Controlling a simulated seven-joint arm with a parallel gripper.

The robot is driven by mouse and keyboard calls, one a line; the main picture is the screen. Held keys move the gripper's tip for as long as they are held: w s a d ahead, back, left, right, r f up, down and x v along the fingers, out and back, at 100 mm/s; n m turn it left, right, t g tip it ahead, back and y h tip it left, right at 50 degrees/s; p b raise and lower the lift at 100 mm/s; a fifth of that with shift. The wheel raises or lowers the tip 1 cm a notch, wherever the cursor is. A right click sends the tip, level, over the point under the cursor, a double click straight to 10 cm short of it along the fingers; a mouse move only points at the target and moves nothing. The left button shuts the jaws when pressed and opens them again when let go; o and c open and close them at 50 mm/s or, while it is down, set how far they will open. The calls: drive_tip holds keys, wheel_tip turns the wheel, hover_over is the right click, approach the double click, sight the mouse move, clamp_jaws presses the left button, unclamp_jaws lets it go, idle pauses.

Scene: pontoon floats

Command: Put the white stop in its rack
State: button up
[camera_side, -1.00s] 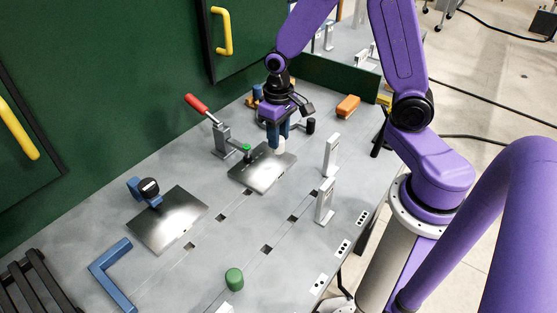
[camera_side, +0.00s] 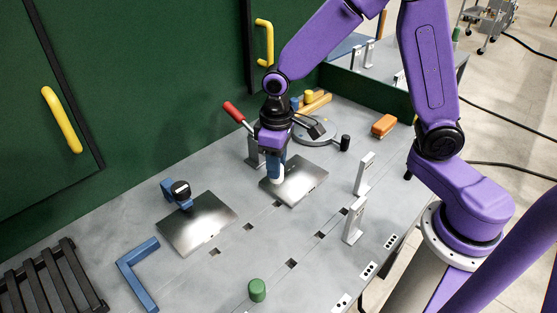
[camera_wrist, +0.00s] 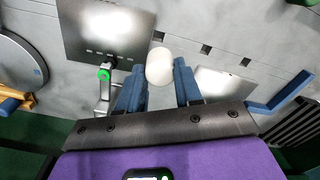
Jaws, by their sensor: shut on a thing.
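The white stop is a short rounded cylinder, seen below my fingers in the side view (camera_side: 278,176) and between the fingertips in the wrist view (camera_wrist: 160,66). My gripper (camera_side: 273,166) is shut on it, its blue fingers on either side in the wrist view (camera_wrist: 159,82). In the side view the stop appears against the left edge of the middle metal plate (camera_side: 298,182). Its height above the table is hard to tell. A dark slatted rack (camera_side: 52,284) stands at the lower left; I cannot tell whether it is the stop's rack.
A red-handled clamp (camera_side: 234,112) stands close behind my gripper. Another metal plate (camera_side: 200,224), a blue angle bracket (camera_side: 136,273) and a green cylinder (camera_side: 257,290) are nearer the front. Two upright posts (camera_side: 354,220) stand at right. Table between plates is clear except for small square slots.

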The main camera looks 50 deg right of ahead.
sight(277, 182)
drive_tip(key=shift+f, duration=2.9)
drive_tip(key=shift+f, duration=0.85)
drive_tip(key=shift+r, duration=0.55)
drive_tip(key=shift+f, duration=1.3)
idle(1.7)
drive_tip(key=o, duration=1.1)
drive_tip(key=shift+o, duration=0.2)
